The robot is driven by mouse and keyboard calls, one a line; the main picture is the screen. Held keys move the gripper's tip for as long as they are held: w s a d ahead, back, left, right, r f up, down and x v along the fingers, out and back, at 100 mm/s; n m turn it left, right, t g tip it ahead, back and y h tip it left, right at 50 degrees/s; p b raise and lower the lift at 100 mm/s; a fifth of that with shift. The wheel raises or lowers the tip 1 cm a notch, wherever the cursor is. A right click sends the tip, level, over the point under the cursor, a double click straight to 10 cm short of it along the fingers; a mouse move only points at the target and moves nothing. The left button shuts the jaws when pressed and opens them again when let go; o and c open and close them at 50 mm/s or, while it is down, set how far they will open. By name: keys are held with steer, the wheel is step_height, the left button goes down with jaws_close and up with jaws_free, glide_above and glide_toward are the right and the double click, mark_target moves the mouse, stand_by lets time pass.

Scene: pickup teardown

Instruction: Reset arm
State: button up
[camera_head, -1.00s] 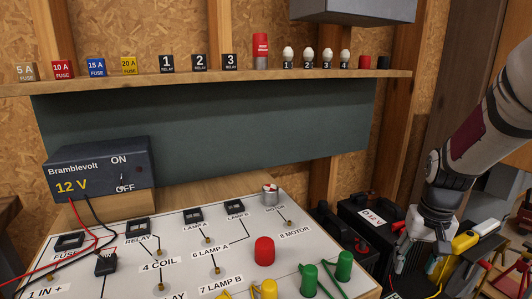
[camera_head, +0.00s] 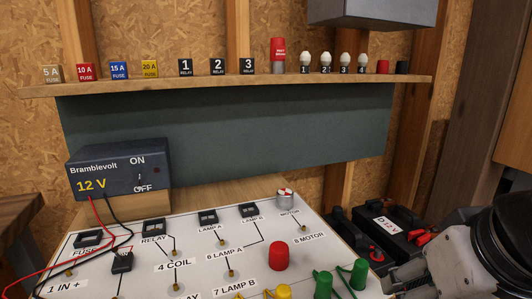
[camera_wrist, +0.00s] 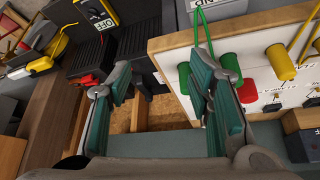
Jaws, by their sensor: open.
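My arm enters the head view at the lower right, and my gripper (camera_head: 402,279) shows only in part at the bottom edge, right of the white test board (camera_head: 325,247). In the wrist view my gripper (camera_wrist: 158,78) has its two teal-padded fingers spread wide, with nothing between them. The test board also shows on the right of the wrist view (camera_wrist: 255,50), beside one finger. The red knob (camera_head: 279,256) and green plugs (camera_head: 358,273) stand on the board.
A shelf (camera_head: 280,83) carries fuses, relays, bulbs and a red can. The Bramblevolt 12 V supply (camera_head: 118,167) stands behind the board at left. A black 12 V battery (camera_head: 383,228) sits right of the board. A grey box (camera_head: 372,12) hangs above the shelf.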

steer(key=s+f+g, duration=0.4)
steer(key=s+g, duration=0.1)
steer(key=s, duration=0.6)
step_height(320, 180, up, 24)
steer(key=t+p, duration=0.3)
steer(key=p, duration=2)
steer(key=shift+d+r+t, duration=0.2)
steer(key=shift+t, duration=0.1)
